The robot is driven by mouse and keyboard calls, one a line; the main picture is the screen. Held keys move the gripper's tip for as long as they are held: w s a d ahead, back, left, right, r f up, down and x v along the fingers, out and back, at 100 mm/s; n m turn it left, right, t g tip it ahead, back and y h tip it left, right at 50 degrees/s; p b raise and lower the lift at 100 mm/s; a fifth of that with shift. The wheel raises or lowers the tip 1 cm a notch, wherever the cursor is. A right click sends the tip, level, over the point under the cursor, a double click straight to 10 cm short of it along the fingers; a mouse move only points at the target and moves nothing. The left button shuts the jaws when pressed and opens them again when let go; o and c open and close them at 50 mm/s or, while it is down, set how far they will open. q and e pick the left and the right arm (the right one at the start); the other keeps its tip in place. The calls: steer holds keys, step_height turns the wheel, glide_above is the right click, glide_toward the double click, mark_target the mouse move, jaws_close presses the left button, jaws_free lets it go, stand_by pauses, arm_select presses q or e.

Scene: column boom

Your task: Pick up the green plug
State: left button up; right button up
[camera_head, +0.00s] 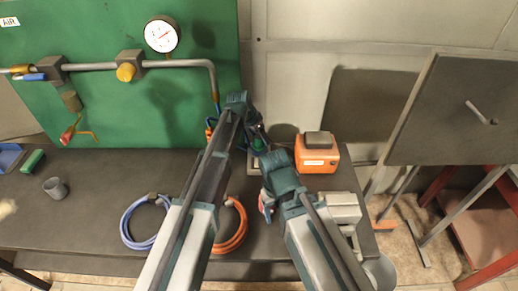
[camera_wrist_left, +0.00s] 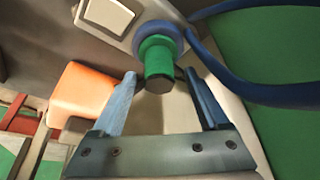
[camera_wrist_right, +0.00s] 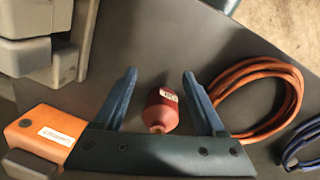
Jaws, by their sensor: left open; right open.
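The green plug (camera_wrist_left: 158,62) shows in the left wrist view, seated in a blue ring (camera_wrist_left: 158,36) on a pale grey box. It stands between and just beyond the fingertips of my left gripper (camera_wrist_left: 160,76), which is open with clear gaps on both sides. In the head view the green plug (camera_head: 257,144) is small and partly hidden by my left gripper (camera_head: 254,130). My right gripper (camera_wrist_right: 160,74) is open and empty above the bench, with a red labelled bottle-like object (camera_wrist_right: 161,110) below, between its fingers.
An orange box (camera_head: 317,154) stands right of the left gripper. Blue (camera_head: 146,221) and orange (camera_head: 236,226) hose coils lie on the dark bench (camera_head: 100,172). A blue cable (camera_wrist_left: 245,88) runs beside the left gripper. A green panel (camera_head: 105,95) with piping and a gauge stands behind.

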mark_target(259, 136)
arm_select(q)
steer(key=shift+r, duration=0.1)
jaws_close()
steer(key=shift+r, duration=0.15)
arm_select(e)
steer(key=shift+r, duration=0.2)
arm_select(q)
step_height(259, 136, up, 2)
steer(key=shift+p, duration=1.2)
steer(key=shift+r+p, duration=0.9)
steer(key=shift+p, duration=0.05)
steer(key=s+a, duration=0.2)
steer(key=s, duration=0.5)
steer(key=s+a, duration=0.2)
steer(key=s, duration=0.6)
steer(key=shift+s+a+r+p, duration=0.25)
steer(key=shift+r+p, duration=0.15)
steer(key=shift+r, duration=0.05)
arm_select(e)
step_height(259, 136, up, 5)
steer(key=shift+f, duration=0.15)
